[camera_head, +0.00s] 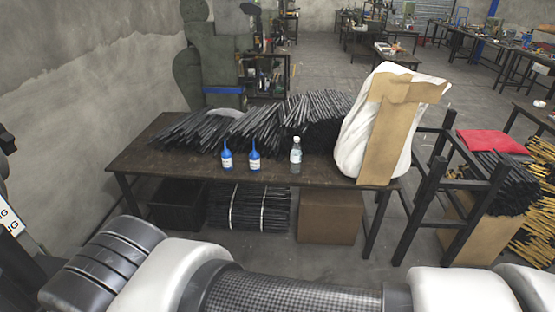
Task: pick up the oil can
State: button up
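Two small blue bottles with pointed nozzle tips and pale labels stand upright on the dark table (145,160). They look like oil cans, and I cannot tell which one the task means. The left blue bottle (226,158) and the right blue bottle (254,158) stand a little apart near the front edge. A clear bottle (295,158) with a light cap stands upright to their right. My arm crosses the bottom of the picture, in front of the table. My gripper is not in view.
Bundles of black rods (250,126) lie behind the bottles. A white sack (353,135) with a cardboard strip (380,140) stands at the table's right end, beside a black metal frame (425,190). A cardboard box (328,217) sits underneath. The table's front left is clear.

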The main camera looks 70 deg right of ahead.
aim_at(254, 157)
jog(key=z, duration=2.2)
jog(key=u, duration=2.6)
jog(key=l+z, duration=0.1)
jog(key=z, duration=2.5)
jog(key=i+z, duration=0.15)
jog(key=i, duration=0.6)
jog(key=i+j+z, duration=0.15)
jog(key=i, duration=0.6)
